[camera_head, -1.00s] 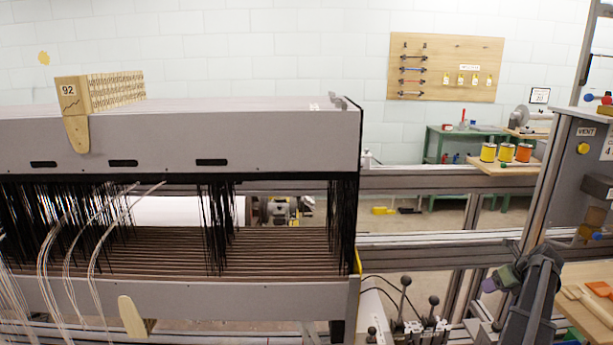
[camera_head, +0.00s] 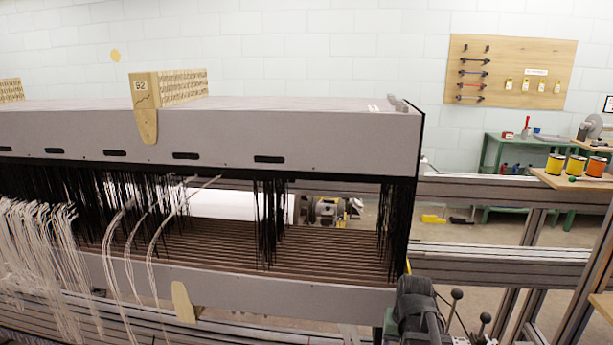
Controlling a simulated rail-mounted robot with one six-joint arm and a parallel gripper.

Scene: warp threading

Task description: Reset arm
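A dark grey part of my arm (camera_head: 416,306) shows at the bottom edge, just right of the loom frame's lower right corner. I cannot make out fingertips on it, so I cannot tell whether my gripper is open or shut. Nothing held can be seen. The loom's harness frame (camera_head: 250,140) fills the left and middle, with black heddles (camera_head: 270,215) hanging below its grey top beam. Pale warp threads (camera_head: 45,250) hang in a thick bunch at the left, and a few separate strands (camera_head: 165,225) hang nearer the middle.
A wooden block marked 92 (camera_head: 145,90) stands on the top beam. A lower wooden tab (camera_head: 183,302) is on the lower beam. Grey rails (camera_head: 500,255) run right of the loom. Yellow and orange spools (camera_head: 555,164) stand on a shelf at the right. Lever knobs (camera_head: 457,294) are close to my arm.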

